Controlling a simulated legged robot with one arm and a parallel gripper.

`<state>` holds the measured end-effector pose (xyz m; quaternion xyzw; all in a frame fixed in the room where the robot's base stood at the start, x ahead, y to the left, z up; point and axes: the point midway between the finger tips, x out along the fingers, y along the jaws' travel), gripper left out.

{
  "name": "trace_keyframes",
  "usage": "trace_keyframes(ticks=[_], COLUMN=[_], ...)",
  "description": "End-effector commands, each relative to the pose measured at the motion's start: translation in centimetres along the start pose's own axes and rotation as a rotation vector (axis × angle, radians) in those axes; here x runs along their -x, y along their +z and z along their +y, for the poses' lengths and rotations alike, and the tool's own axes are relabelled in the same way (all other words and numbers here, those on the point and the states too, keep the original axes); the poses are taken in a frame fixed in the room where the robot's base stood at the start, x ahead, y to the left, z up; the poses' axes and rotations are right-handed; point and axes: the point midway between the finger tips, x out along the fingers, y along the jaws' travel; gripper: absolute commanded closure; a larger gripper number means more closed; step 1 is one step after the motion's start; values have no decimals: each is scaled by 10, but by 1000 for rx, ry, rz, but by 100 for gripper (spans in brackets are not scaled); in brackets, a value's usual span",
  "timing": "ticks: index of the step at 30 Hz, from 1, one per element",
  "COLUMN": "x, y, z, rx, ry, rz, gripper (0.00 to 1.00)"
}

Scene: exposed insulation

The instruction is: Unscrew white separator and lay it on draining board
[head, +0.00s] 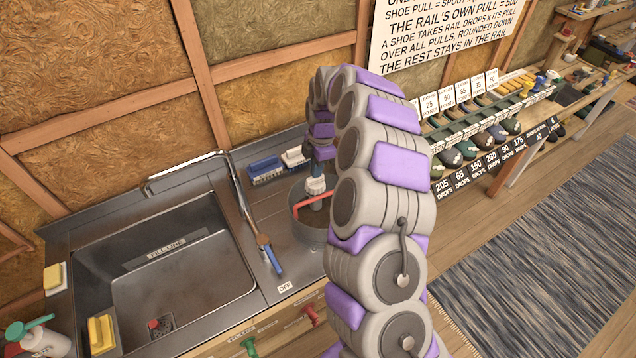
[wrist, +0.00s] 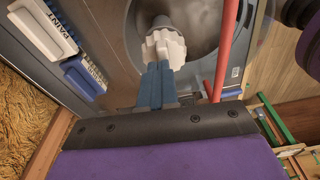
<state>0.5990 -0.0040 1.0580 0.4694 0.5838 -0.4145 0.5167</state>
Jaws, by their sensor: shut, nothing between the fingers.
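The white separator (head: 315,186) shows as a scalloped white knob at the grey metal pot (head: 310,232). It is large in the wrist view (wrist: 164,48), over the pot's round inside (wrist: 200,20). My gripper (head: 317,172) points down at it from above. Its blue fingers (wrist: 156,82) are shut with nothing between them, and their tips are at the knob's near edge; I cannot tell whether they touch. A red bar (wrist: 224,45) runs beside the knob. The grey metal top (head: 240,215) beside the sink looks like the draining board. My arm hides part of the pot's right side.
The sink basin (head: 165,275) is at left, with a bent tap (head: 180,172) behind it. Yellow sponges (head: 101,334) sit at the left.

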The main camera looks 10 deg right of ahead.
Motion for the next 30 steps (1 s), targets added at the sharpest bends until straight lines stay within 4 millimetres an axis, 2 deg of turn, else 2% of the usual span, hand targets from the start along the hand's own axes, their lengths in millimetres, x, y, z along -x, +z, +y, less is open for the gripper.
trace_keyframes(ticks=[1,18,26,30], x=[-16,28,33,34], y=[-6,-2,1,0], z=[-11,-12,-11,-10], rx=[1,1,1,1], ry=[-45,-3,5,8], rz=[16,7,6,4], gripper=[100,100,100,89])
